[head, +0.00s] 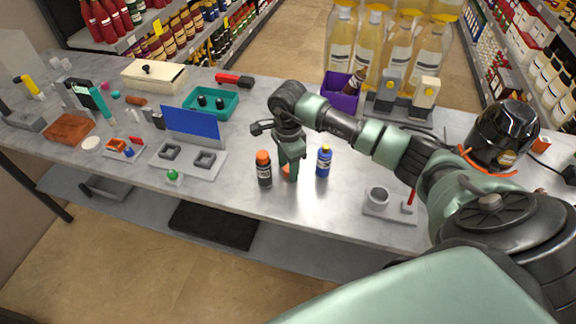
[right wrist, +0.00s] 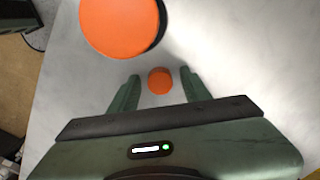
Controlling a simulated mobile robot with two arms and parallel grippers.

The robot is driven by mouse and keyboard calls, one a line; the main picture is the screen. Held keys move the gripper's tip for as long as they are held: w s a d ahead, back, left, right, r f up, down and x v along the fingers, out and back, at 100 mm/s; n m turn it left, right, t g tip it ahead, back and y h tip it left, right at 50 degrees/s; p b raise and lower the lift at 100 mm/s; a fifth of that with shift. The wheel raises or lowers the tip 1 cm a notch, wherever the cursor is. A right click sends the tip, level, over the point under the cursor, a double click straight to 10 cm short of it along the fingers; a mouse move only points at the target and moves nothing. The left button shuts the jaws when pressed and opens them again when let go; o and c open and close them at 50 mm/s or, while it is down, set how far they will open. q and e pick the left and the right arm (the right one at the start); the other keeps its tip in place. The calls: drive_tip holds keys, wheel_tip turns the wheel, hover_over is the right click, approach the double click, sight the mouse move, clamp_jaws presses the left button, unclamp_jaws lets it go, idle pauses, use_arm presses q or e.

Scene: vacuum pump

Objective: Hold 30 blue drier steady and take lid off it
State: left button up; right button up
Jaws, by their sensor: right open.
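A small blue bottle with a yellow cap (head: 323,162) stands upright near the table's front edge; I take it to be the blue drier, though its label is too small to read. Its cap is on. My right gripper (head: 291,176) points down to the left of it, apart from it. In the right wrist view the right gripper (right wrist: 158,78) is open, with a small orange round piece (right wrist: 160,81) between and below its fingers. In the head view this orange piece (head: 286,169) is partly hidden behind the fingers. My left gripper is not in view.
A black bottle with an orange cap (head: 264,168) stands close left of my right gripper; its orange cap (right wrist: 120,24) shows large in the wrist view. A grey plate with a cup (head: 377,198) lies to the right. A teal tray (head: 228,108) and purple bin (head: 341,99) stand behind.

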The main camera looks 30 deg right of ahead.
drive_tip(key=shift+r, duration=0.3)
wheel_tip(320, 180, up, 12)
drive_tip(key=b, duration=0.3)
drive_tip(key=shift+f, duration=0.2)
